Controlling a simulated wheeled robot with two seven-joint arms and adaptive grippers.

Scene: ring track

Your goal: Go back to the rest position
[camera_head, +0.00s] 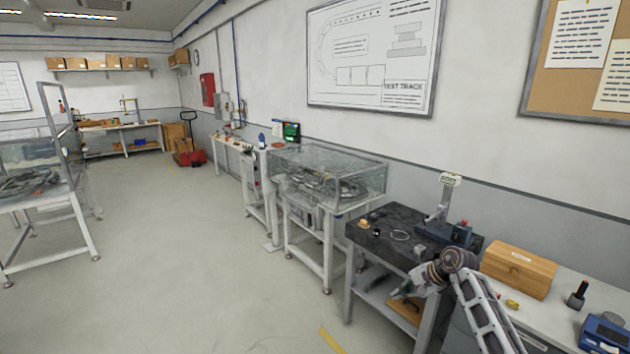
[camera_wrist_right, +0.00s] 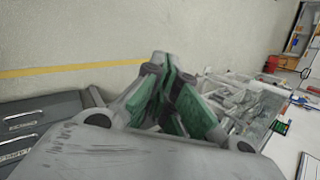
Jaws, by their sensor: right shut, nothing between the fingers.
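My right gripper (camera_head: 404,292) hangs at the lower right of the head view, in front of the black-topped table (camera_head: 378,243). Its green-lined fingers (camera_wrist_right: 174,92) show in the middle of the right wrist view. They are together and hold nothing. My right arm comes in from the lower right corner. My left gripper and left arm are not in the head view.
A glass-walled ring track case (camera_head: 330,205) on a white frame stands beyond the black table. A wooden box (camera_head: 518,270) sits on the bench at right. Another glass case stands at far left (camera_head: 28,160). The floor (camera_head: 180,240) between is clear.

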